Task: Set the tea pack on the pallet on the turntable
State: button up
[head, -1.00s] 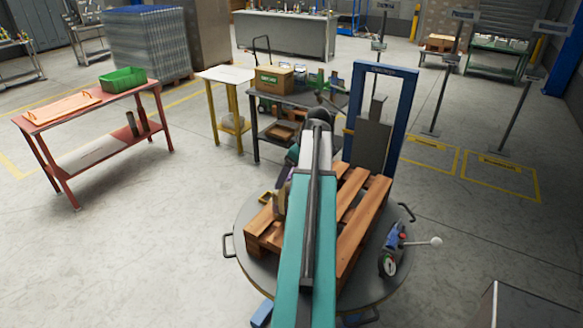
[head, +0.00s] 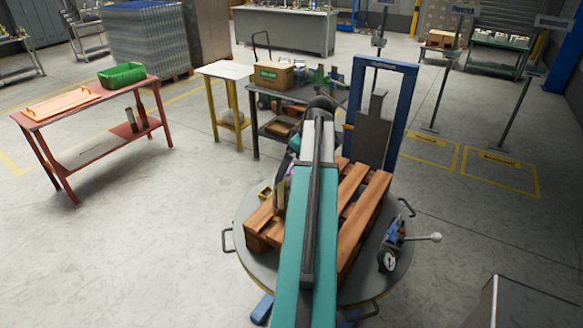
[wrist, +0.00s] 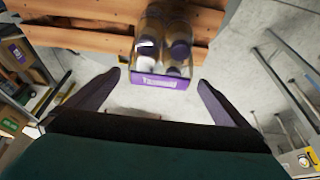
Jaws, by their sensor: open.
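The tea pack (wrist: 162,48) shows in the wrist view as clear-wrapped containers with dark lids and a purple label band. It appears upright against the boards of the wooden pallet (wrist: 75,12); its exact contact with the boards is unclear. My gripper (wrist: 160,79) is open, its two dark fingers apart, with the pack just beyond and between the tips. I see no finger touching it. In the head view the pallet (head: 362,215) lies on the round grey turntable (head: 245,205). My arm covers the pallet's middle and hides most of the pack and gripper there.
A blue frame (head: 360,100) stands close behind the turntable. A lever with a gauge (head: 388,260) is at its right edge. A dark table with a carton (head: 272,75) is behind; a red bench (head: 85,100) stands left. Floor left of the turntable is clear.

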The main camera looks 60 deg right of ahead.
jog(key=b+v, duration=0.3)
jog(key=v, duration=0.7)
dwell(0.9)
